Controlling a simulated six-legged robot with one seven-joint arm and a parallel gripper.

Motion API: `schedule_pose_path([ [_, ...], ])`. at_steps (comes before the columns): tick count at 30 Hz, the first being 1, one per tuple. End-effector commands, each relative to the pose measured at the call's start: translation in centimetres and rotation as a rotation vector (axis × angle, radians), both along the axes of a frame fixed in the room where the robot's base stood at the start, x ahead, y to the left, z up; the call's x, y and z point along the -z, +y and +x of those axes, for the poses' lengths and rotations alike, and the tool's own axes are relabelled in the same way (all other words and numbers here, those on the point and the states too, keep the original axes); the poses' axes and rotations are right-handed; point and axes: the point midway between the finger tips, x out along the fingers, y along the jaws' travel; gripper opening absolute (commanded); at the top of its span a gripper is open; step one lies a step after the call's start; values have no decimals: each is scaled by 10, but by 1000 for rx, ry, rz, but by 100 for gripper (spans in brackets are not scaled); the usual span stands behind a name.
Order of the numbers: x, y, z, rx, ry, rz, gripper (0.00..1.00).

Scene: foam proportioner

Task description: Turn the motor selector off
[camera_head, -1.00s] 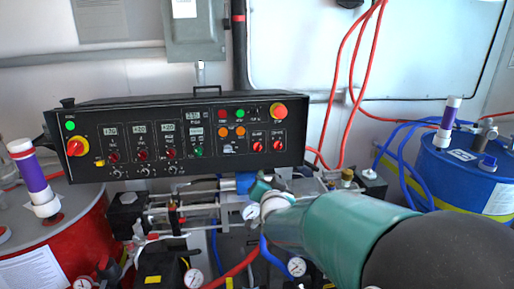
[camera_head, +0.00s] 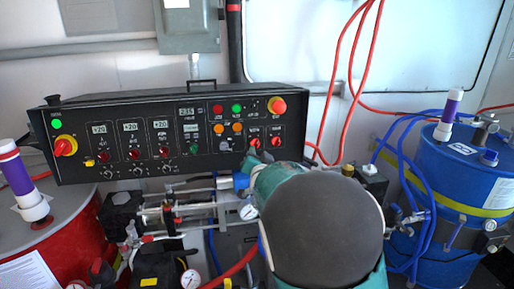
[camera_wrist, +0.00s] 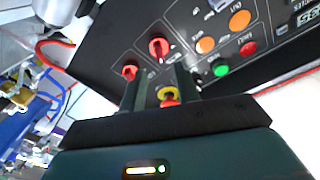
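The black control panel (camera_head: 175,135) carries two red knobs side by side at its lower right, the left one (camera_head: 254,141) and the right one (camera_head: 277,141). Their labels are too small to read, so I cannot tell which is the motor selector. In the wrist view the left knob (camera_wrist: 158,47) and the right knob (camera_wrist: 130,72) lie just beyond the fingertips. My gripper (camera_wrist: 157,77) is open and empty, its two dark fingers apart. In the head view my gripper (camera_head: 250,165) is just below the left knob, its fingers mostly hidden.
A red emergency stop on yellow (camera_head: 278,107) is above the knobs; in the wrist view it (camera_wrist: 168,97) appears between the fingers. Orange buttons (camera_head: 238,128) are to the left. Pipes and gauges crowd below the panel. A blue drum (camera_head: 455,175) stands right, a red drum (camera_head: 65,235) left.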

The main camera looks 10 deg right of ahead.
Motion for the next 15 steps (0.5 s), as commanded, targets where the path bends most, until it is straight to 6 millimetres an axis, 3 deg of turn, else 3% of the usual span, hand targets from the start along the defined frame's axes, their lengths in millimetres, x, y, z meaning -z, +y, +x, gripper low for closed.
schedule_pose_path([
  [6,1,-3,39,0,1,-1,32],
  [15,1,-5,54,0,1,0,32],
])
